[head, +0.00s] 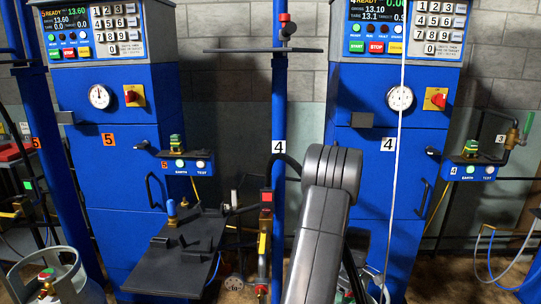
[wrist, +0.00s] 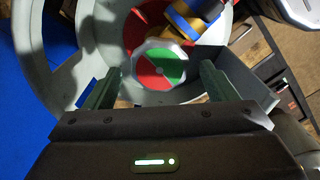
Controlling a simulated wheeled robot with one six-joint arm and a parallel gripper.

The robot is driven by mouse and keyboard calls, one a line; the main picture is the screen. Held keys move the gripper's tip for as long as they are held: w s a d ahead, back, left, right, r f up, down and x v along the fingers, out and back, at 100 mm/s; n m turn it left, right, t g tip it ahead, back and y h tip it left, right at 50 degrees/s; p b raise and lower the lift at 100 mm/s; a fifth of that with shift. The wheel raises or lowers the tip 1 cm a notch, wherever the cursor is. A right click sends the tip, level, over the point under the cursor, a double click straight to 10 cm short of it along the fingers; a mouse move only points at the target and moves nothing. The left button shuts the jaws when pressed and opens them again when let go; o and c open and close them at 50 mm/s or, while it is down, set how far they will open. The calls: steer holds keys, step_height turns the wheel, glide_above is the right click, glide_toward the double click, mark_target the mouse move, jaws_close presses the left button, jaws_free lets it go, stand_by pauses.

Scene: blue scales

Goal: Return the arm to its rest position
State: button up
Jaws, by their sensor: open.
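My gripper (wrist: 158,73) is open in the wrist view, its two green-grey fingers well apart. A round valve handwheel (wrist: 160,70) with red and green quarters and a pale rim lies between and beyond them, with gaps at both sides; I cannot tell how far beyond. It sits inside the pale grey collar of a gas cylinder (wrist: 55,60). A brass and blue fitting (wrist: 190,22) is behind the handwheel. In the head view my dark arm rises at centre right, and my gripper is hidden.
Blue scale cabinet 5 (head: 115,190) stands left and cabinet 4 (head: 385,215) right, with a blue post (head: 279,100) between. A black platform (head: 185,250) juts out before cabinet 5. A grey cylinder (head: 75,285) stands at the lower left. Hoses hang at the right.

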step_height(320, 180, up, 14)
steer(key=p, duration=0.3)
step_height(320, 180, down, 14)
steer(key=b, duration=0.3)
steer(key=shift+f, duration=0.2)
steer(key=shift+r+m, duration=0.15)
steer(key=shift+m, duration=0.65)
steer(key=m, duration=0.4)
steer(key=shift+w+d, duration=0.1)
steer(key=shift+d, duration=0.05)
steer(key=m+b, duration=0.1)
steer(key=m, duration=0.4)
steer(key=shift+d, duration=0.15)
steer(key=m, duration=0.6)
steer(key=shift+d+b, duration=0.1)
steer(key=shift+b, duration=0.3)
steer(key=m, duration=0.4)
steer(key=shift+b, duration=0.4)
steer(key=shift+s+m, duration=0.2)
steer(key=shift+m, duration=0.3)
